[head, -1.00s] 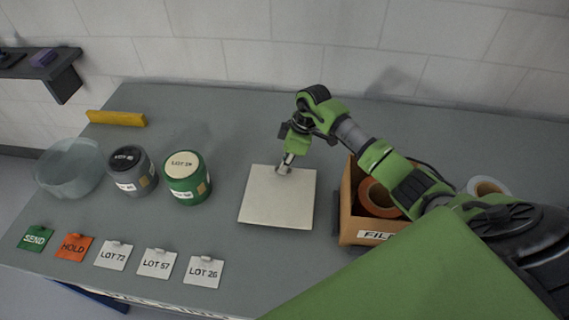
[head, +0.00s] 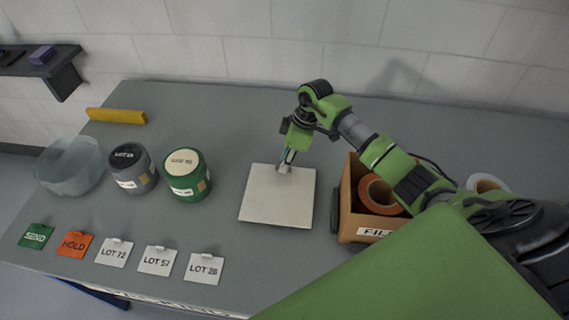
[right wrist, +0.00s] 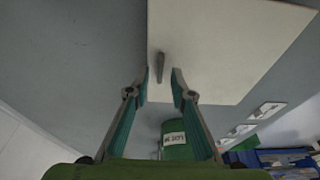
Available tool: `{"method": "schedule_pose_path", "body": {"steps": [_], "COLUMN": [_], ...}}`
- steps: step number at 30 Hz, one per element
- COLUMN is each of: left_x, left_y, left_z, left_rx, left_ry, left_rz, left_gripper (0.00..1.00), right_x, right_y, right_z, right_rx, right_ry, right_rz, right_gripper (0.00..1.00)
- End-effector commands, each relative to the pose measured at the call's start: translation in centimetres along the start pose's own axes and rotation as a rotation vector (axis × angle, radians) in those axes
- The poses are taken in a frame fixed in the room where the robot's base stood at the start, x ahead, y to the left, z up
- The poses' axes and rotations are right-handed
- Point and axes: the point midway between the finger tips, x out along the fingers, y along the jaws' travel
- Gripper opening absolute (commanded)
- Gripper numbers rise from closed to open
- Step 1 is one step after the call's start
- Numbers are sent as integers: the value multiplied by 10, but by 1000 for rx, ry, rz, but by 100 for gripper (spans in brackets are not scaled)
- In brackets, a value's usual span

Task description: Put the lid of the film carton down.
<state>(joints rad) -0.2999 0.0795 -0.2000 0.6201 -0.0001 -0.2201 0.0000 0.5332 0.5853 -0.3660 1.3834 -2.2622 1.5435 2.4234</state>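The film carton's lid (head: 276,199) is a square, cream-coloured plate with a small upright handle. It appears to lie flat on the grey table, left of the open carton (head: 367,233). My right gripper (head: 286,166) is above the lid's far part, at the handle. In the right wrist view the lid (right wrist: 225,45) fills the upper right, and its handle (right wrist: 159,66) stands just beyond the two spread fingertips (right wrist: 159,82), with gaps on both sides. The carton holds orange-brown rolls (head: 380,196). My left gripper is not seen.
Left of the lid stand a green canister (head: 187,176), a grey canister (head: 132,168) and a clear bowl (head: 69,166). Several cards, including LOT 26 (head: 204,269), line the front edge. A yellow bar (head: 116,116) lies behind. The table behind the lid is clear.

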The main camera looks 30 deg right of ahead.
Motion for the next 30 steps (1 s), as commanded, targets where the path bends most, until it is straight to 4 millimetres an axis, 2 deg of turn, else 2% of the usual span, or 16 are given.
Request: {"method": "schedule_pose_path", "body": {"steps": [9,15,20,30], "left_x": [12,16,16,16], "left_y": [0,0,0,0], "left_z": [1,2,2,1], "left_rx": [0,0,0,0], "left_ry": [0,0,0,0], "left_rz": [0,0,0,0], "left_gripper": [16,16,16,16], "right_x": [-67,-96,-105,-105], "right_y": [1,1,0,0], "right_z": [1,0,1,0], "right_rx": [-2,-1,-1,-1], "right_ry": [1,1,-1,-1], "right_rz": [5,2,1,0], "right_gripper": [22,22,22,22]}}
